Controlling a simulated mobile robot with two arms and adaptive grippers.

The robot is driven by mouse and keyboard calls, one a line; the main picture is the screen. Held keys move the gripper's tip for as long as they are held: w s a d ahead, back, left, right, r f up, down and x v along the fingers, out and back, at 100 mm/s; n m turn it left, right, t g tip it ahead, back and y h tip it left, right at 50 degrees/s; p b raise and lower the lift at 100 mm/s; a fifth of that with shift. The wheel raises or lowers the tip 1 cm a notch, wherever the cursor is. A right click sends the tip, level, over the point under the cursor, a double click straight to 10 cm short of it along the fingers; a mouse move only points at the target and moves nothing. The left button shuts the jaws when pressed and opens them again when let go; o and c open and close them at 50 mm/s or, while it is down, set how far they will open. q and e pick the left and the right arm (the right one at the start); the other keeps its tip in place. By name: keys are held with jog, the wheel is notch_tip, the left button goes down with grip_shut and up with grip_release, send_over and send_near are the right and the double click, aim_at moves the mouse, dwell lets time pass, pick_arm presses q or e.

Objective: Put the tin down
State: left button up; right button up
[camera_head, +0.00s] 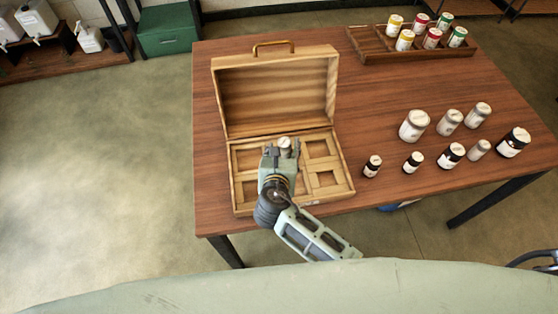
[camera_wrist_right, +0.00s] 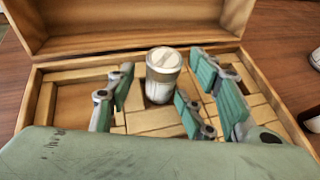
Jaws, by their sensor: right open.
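A small tin (camera_head: 285,145) with a pale lid stands upright inside the open wooden box (camera_head: 236,188). In the right wrist view the tin (camera_wrist_right: 163,68) is between the fingers of my right gripper (camera_wrist_right: 162,92), with gaps visible on both sides. My right gripper (camera_head: 283,156) is open and reaches down over the box from the front. The gripper hides part of the box's divided floor in the head view. I cannot tell exactly how the tin's base sits in its compartment. My left gripper is not in view.
The box lid (camera_head: 275,92) stands raised behind the compartments. Several jars, including a large one (camera_head: 414,125), stand to the right on the table (camera_head: 375,95). A wooden rack (camera_head: 378,52) with coloured cans is at the back right.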

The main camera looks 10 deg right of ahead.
jog(key=v, duration=1)
jog(key=shift+r+b, duration=0.2)
jog(key=shift+b, duration=0.1)
jog(key=shift+w, duration=0.15)
jog(key=shift+f, duration=0.1)
